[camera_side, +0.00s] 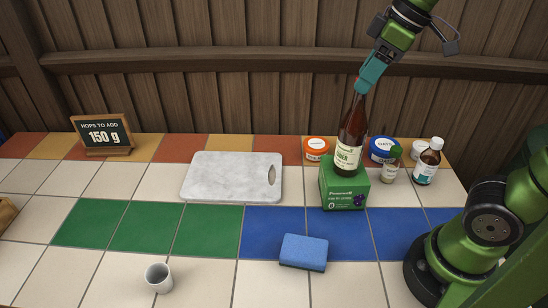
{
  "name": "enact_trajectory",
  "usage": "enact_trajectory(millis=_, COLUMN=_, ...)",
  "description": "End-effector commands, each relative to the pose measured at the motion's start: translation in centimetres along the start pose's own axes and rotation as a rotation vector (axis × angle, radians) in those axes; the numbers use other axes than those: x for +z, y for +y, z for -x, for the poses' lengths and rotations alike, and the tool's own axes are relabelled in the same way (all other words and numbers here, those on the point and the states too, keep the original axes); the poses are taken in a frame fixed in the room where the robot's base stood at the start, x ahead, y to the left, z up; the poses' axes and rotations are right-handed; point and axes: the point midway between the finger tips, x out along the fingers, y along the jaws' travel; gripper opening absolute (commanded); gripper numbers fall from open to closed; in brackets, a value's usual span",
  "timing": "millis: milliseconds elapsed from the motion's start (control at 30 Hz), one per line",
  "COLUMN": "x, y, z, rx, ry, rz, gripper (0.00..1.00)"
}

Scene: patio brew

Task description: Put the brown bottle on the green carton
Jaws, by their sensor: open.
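The brown bottle (352,136) with a cream label stands upright on top of the green carton (344,194). The carton sits on the tiled counter right of centre. My gripper (362,88) is at the top of the bottle's neck, with its jaws open around or just beside the neck; I cannot tell whether they touch it. The teal fingers hide the bottle's mouth.
An orange-lidded tub (316,149), a blue-lidded tub (382,150), a small jar (391,164) and a brown bottle with a white cap (428,162) stand close around the carton. A cutting board (225,177), blue sponge (304,252) and white cup (158,278) lie left and front.

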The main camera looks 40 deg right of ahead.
Motion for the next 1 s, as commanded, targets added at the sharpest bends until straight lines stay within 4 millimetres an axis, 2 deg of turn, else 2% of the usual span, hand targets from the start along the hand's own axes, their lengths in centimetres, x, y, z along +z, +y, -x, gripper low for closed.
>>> enact_trajectory(millis=33, x=-0.1, y=0.0, z=1.3, rx=0.003, ry=0.007, rz=-0.002, gripper=0.59)
enact_trajectory(millis=200, x=-0.1, y=0.0, z=4.8, rx=0.002, ry=0.005, rz=-0.001, gripper=0.59)
enact_trajectory(millis=400, x=0.0, y=0.0, z=7.4, rx=0.001, ry=0.002, rz=0.000, gripper=0.59)
enact_trajectory(millis=533, x=0.0, y=0.0, z=8.0, rx=0.001, ry=0.000, rz=0.000, gripper=0.59)
enact_trajectory(millis=833, x=0.0, y=-0.1, z=8.0, rx=0.000, ry=0.001, rz=0.002, gripper=0.59)
enact_trajectory(millis=933, x=-0.7, y=-0.6, z=7.3, rx=0.012, ry=0.016, rz=0.039, gripper=0.59)
enact_trajectory(millis=1000, x=-1.9, y=-1.5, z=6.3, rx=0.031, ry=0.042, rz=0.098, gripper=0.59)
